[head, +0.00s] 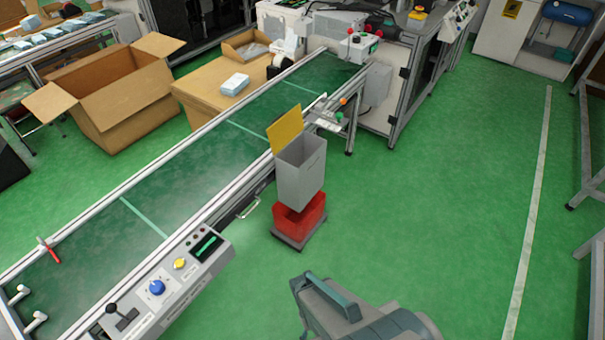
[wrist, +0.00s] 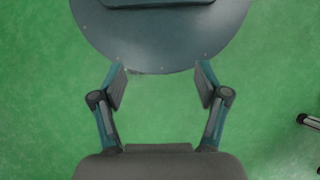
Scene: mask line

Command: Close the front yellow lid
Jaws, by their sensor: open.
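The yellow lid (head: 285,128) stands raised, open, at the back edge of a grey bin (head: 301,172) in the head view. The bin's open mouth shows below the lid. The grey bin sits above a red bin (head: 299,216) beside the conveyor. My gripper (wrist: 161,84) shows in the wrist view with its two fingers spread apart and nothing between them. Green floor and part of a round dark plate, which I take to be my base, lie beyond the fingers. In the head view my arm is at the bottom, apart from the bins; the fingertips are not visible there.
A long green conveyor (head: 180,182) with metal rails runs diagonally behind the bins. A control panel (head: 172,282) with knobs and a lever is at its near end. Cardboard boxes (head: 122,104) stand beyond the conveyor. The green floor (head: 440,180) right of the bins is clear.

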